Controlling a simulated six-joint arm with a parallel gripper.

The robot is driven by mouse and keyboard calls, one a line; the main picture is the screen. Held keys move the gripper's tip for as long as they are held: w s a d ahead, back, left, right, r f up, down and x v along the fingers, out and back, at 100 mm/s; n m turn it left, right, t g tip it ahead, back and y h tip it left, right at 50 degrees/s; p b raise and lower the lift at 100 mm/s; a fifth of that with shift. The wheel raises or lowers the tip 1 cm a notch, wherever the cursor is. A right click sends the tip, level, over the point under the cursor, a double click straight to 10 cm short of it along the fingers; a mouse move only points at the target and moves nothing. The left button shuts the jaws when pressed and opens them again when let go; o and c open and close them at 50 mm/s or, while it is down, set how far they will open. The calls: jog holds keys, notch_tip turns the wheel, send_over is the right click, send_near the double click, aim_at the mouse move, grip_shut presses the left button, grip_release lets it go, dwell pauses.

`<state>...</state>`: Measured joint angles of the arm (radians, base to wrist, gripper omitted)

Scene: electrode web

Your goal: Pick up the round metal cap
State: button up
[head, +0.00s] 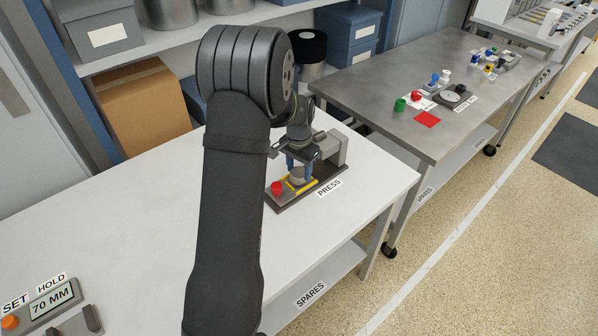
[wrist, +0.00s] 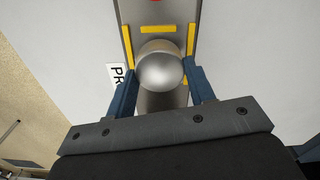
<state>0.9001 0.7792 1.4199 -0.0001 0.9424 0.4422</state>
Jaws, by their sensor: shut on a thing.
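The round metal cap (wrist: 161,68) shows in the wrist view as a shiny silver dome between the two blue fingers of my gripper (wrist: 163,88). My gripper is shut on it, a finger at each side. In the head view my gripper (head: 299,168) is at the press, and the cap (head: 297,174) shows small between the fingers. The cap is over the press base (head: 318,190), near yellow marker strips. I cannot tell whether it touches the base. The cap's underside is hidden.
A red button (head: 277,188) is on the press base close to my gripper, and the press's grey upright block (head: 331,150) stands behind. A grey metal table (head: 400,70) with small parts stands at the right.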

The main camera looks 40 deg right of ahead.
aim_at(303, 174)
jog(key=r, duration=0.2)
jog(key=s+r, duration=0.1)
jog(key=r, duration=0.1)
jog(key=shift+s+d+r, duration=0.1)
jog(key=shift+s+d, duration=0.05)
jog(key=shift+s, duration=0.05)
jog(key=s+d+r, duration=0.1)
jog(key=s+r, duration=0.5)
jog(key=s, duration=0.3)
jog(key=w+a+f, duration=0.2)
jog(key=w+a, duration=0.6)
jog(key=a, duration=0.3)
jog(key=w+a+f, duration=0.1)
jog(key=w+f, duration=0.1)
jog(key=w, duration=0.1)
jog(key=w+a+f, duration=0.2)
jog(key=w, duration=0.2)
jog(key=w+a+f, duration=0.2)
jog(key=w, duration=0.1)
jog(key=shift+w+a+f, duration=0.2)
jog(key=shift+w+a, duration=0.05)
jog(key=shift+w, duration=0.05)
jog(key=shift+w+f, duration=0.1)
jog(key=shift+w, duration=0.05)
jog(key=shift+a+f, duration=0.1)
jog(key=shift+f, duration=1.9)
jog(key=shift+f, duration=0.1)
